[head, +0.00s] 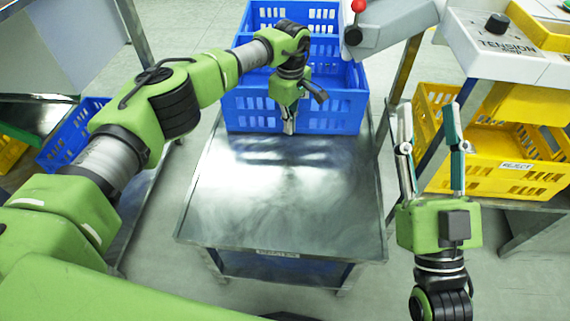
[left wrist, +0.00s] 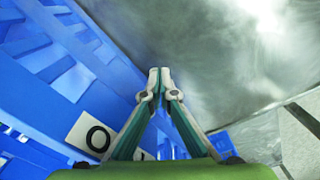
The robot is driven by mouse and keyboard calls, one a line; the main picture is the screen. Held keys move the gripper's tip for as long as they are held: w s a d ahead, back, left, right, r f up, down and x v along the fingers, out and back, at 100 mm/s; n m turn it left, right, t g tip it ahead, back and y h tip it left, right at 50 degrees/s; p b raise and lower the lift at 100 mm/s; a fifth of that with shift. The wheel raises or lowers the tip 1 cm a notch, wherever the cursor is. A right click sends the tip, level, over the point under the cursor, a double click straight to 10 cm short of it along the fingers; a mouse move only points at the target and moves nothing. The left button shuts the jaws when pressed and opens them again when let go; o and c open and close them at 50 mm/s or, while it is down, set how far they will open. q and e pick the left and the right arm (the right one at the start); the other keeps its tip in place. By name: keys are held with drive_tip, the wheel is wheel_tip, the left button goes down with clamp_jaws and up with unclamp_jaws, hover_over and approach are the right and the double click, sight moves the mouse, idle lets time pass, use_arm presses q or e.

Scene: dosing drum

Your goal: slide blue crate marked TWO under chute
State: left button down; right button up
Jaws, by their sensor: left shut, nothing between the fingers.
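A blue crate (head: 340,110) sits at the far end of the metal table (head: 290,205). In the left wrist view the crate wall (left wrist: 60,65) fills the left, with a white label (left wrist: 88,135) showing an O; the rest of the label is hidden by my gripper. My left gripper (head: 290,130) is shut and empty, pointing down at the crate's near wall; I cannot tell if it touches. Its closed fingertips also show in the left wrist view (left wrist: 158,72). My right gripper (head: 431,112) is open and empty, right of the table. The grey chute (head: 395,30) is above the crate's right side.
Yellow crates, one labelled REJECT (head: 515,165), stand on the right under a white panel (head: 500,45) with a black knob. Another blue crate (head: 62,150) is at the left. The near part of the table is bare.

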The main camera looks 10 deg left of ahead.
use_arm(q)
drive_tip(key=shift+s, duration=0.1)
drive_tip(key=shift+s+p, duration=0.2)
drive_tip(key=shift+p, duration=0.25)
drive_tip(key=shift+s+p, duration=0.25)
drive_tip(key=shift+p, duration=0.2)
drive_tip(key=shift+s, duration=0.1)
use_arm(e)
drive_tip(key=w+f+g+h, duration=0.1)
drive_tip(key=f+g, duration=0.1)
drive_tip(key=f, duration=0.3)
drive_tip(key=w+f+g, duration=0.2)
drive_tip(key=f+g, duration=0.1)
drive_tip(key=f, duration=0.2)
drive_tip(key=shift+w+d+g+h, duration=0.2)
drive_tip(key=shift+w+g+h, duration=0.1)
drive_tip(key=shift+h, duration=0.1)
use_arm(q)
drive_tip(key=shift+d, duration=0.1)
idle(0.3)
drive_tip(key=shift+r, duration=0.1)
